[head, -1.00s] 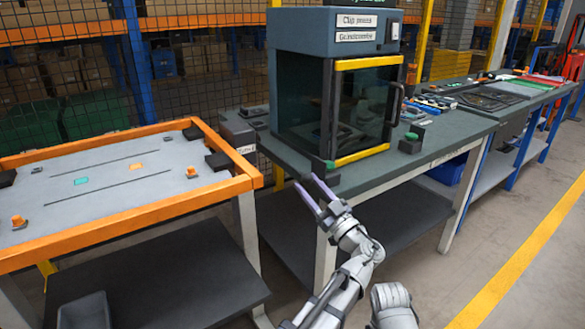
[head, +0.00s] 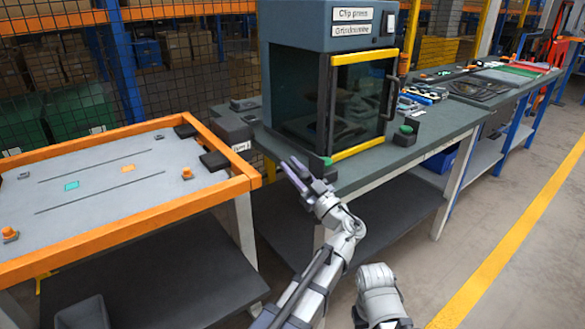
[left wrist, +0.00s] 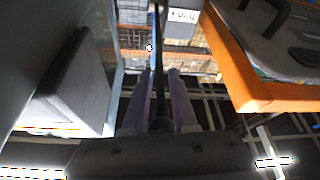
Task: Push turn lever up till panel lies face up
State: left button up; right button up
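The grey panel (head: 100,180) lies flat in an orange frame (head: 190,209) on the left, showing two dark lines, a teal mark and an orange mark. A dark box with a small label (head: 233,134) sits at the frame's right end; I cannot make out a turn lever there. My left gripper (head: 289,163) is open, its fingers apart, in front of the press bench and right of the frame. In the left wrist view, a thin dark bar (left wrist: 160,45) shows between the fingers; I cannot tell whether it is the lever or touches them. My right gripper is not in view.
A press (head: 325,85) with a yellow-edged door stands on the grey bench (head: 375,172), close to my left gripper. Small blocks with green tops sit at the bench edge. A wire fence stands behind. The floor at right is clear.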

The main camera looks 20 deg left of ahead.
pick_arm(q)
grip_shut()
jog(key=shift+s, duration=0.1)
dwell(0.8)
jog(key=shift+r, duration=0.1)
jog(key=shift+r+p, duration=0.2)
jog(key=shift+p, duration=0.2)
jog(key=r+h+p, duration=0.1)
jog(key=r+p, duration=0.2)
jog(key=p, duration=0.3)
jog(key=w+a+r+g+h+p, duration=0.1)
jog(key=r+p, duration=0.3)
jog(key=p, duration=0.2)
jog(key=r+g+h+p, duration=0.1)
jog(key=r+p, duration=0.2)
jog(key=p, duration=0.3)
jog(key=shift+w+a+r+h, duration=0.15)
jog(key=shift+a+r+h, duration=0.1)
jog(key=shift+h, duration=0.15)
jog(key=w+a+r+g+h+p, duration=0.65)
jog(key=a+r+p, duration=0.5)
jog(key=p, duration=1.65)
jog(key=w+a+r+m+g+h+p, duration=0.1)
jog(key=w+a+r+h+p, duration=0.1)
jog(key=w+a+h+p, duration=0.2)
jog(key=w+a+p, duration=0.2)
jog(key=w, duration=0.1)
jog(key=shift+w+a+r+g+p, duration=0.2)
jog(key=shift+w+a+g+p, duration=0.1)
jog(key=shift+w+g+p, duration=0.05)
